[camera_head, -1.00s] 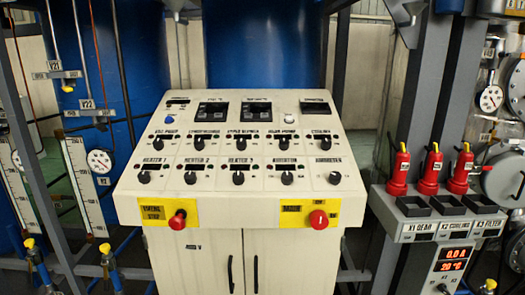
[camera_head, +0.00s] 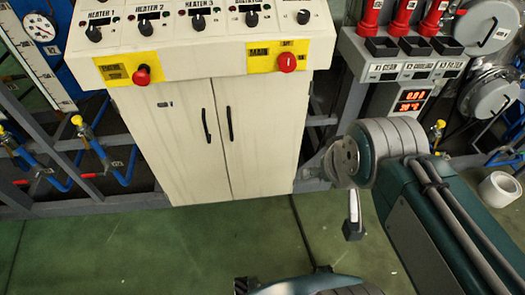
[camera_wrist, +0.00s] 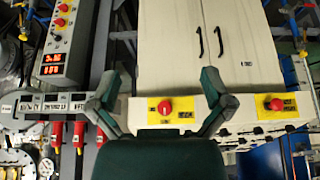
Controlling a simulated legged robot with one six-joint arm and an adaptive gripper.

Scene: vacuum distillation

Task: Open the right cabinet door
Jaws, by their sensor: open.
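The cream cabinet has two shut doors below its control panel. The right door (camera_head: 258,140) has a dark vertical handle (camera_head: 229,123) near the middle seam, beside the left door's handle (camera_head: 206,125). The wrist view is upside down, so the right door (camera_wrist: 170,45) lies on the picture's left, with its handle (camera_wrist: 200,42) left of the other. Neither finger visibly touches a handle. In the head view my arm stands right of the cabinet.
A grey rack with a red display (camera_head: 411,100) stands right of the cabinet. Blue pipes with yellow valves (camera_head: 78,121) are at left.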

